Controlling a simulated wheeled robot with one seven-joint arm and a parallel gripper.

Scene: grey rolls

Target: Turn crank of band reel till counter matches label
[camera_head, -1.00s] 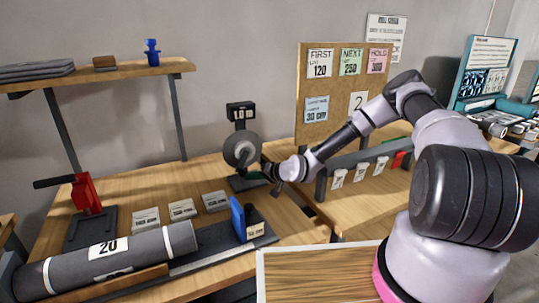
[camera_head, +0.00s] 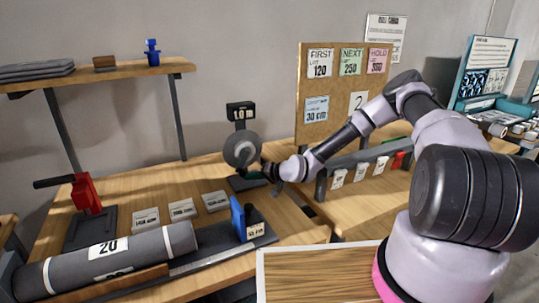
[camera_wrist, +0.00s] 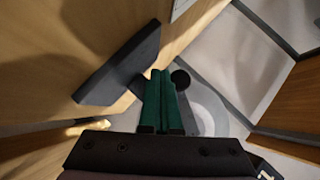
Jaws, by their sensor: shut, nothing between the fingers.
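The band reel (camera_head: 242,150) is a grey disc on a dark stand towards the back of the bench. Its black counter (camera_head: 240,111) sits above it; the digits are too small to read. In the wrist view, part of the pale reel disc (camera_wrist: 208,112) shows behind my fingers. A round black knob (camera_wrist: 181,78), apparently the crank's, is just right of the green fingertips. My gripper (camera_head: 265,170) is at the reel's lower right. In the wrist view my gripper (camera_wrist: 161,76) is shut and empty, beside the knob; I cannot tell whether they touch.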

